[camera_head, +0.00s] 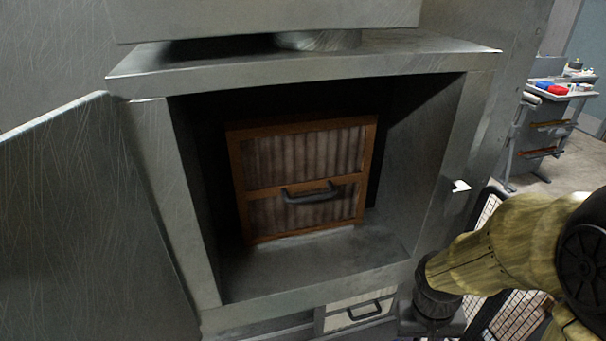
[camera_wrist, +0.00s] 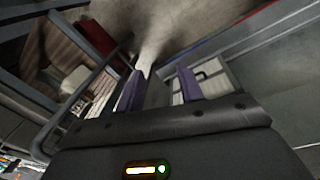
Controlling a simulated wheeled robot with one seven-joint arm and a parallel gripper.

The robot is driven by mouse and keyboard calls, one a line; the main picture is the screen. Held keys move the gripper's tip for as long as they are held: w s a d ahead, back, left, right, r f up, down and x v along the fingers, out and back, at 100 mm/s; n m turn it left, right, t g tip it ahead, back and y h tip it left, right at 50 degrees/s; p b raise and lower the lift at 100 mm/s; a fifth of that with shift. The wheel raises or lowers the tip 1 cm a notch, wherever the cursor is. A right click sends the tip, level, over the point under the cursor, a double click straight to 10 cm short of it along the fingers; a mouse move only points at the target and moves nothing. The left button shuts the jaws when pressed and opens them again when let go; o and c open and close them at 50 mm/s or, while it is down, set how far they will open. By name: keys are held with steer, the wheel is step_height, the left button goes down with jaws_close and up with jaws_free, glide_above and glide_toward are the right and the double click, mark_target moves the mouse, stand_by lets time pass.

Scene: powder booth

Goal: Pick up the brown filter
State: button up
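The brown filter (camera_head: 300,150) stands upright inside the open metal cabinet (camera_head: 180,200). It has a brown frame, dirty pleated panels and a dark handle (camera_head: 310,193) across its front. My gripper (camera_wrist: 160,87) shows in the wrist view with its two purplish fingers apart and nothing seen between them. In the head view my arm reaches in from the right, outside the cabinet and to the right of its opening. The gripper itself cannot be made out there. The brown filter cannot be clearly identified in the wrist view.
The cabinet door (camera_head: 85,220) is swung open to the left. A pale filter with a dark handle (camera_head: 358,312) is below the cabinet; a similar pale panel (camera_wrist: 215,78) shows beyond my fingers. A cart (camera_head: 560,95) with small items stands at the far right. The space before the brown filter is clear.

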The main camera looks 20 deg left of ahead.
steer(key=w+a+r+n+t+h+p, duration=0.6)
steer(key=a+r+h+p, duration=0.35)
steer(key=a, duration=0.25)
steer(key=a+r+n+t+y+p, duration=0.1)
steer(key=a+r+n+t, duration=0.1)
steer(key=a+t, duration=0.3)
steer(key=s+a+r+n+t+y+p, duration=0.1)
steer(key=a+r+t, duration=0.4)
steer(key=a, duration=0.8)
steer(key=shift+s+r+n+t+y+p, duration=0.15)
steer(key=shift+s+n+t+y+p, duration=0.1)
steer(key=shift+n+t+y+p, duration=0.35)
